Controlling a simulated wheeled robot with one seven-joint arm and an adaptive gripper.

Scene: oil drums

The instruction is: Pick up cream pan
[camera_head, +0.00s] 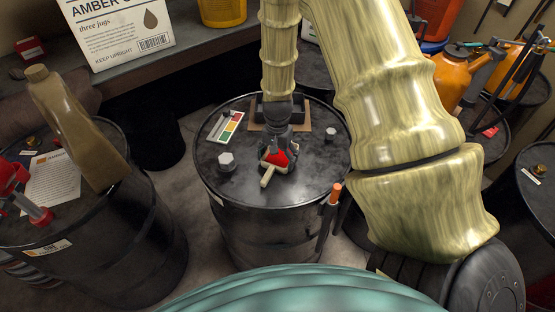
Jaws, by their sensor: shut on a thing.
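A small pan (267,177) with a cream handle is on or just above the top of the middle black drum (310,165); whether it touches the lid is unclear. Its handle points toward the lower left, and a red patch shows at its head. My gripper (277,149) reaches down from above and is shut on the pan. The fingers hide part of the pan's head.
The drum top also holds a hex bolt (227,161), a colour-striped card (229,127), a small white piece (331,134) and a brown board (304,127). A brown bottle (75,125) stands on the left drum. Orange containers (456,78) are at right.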

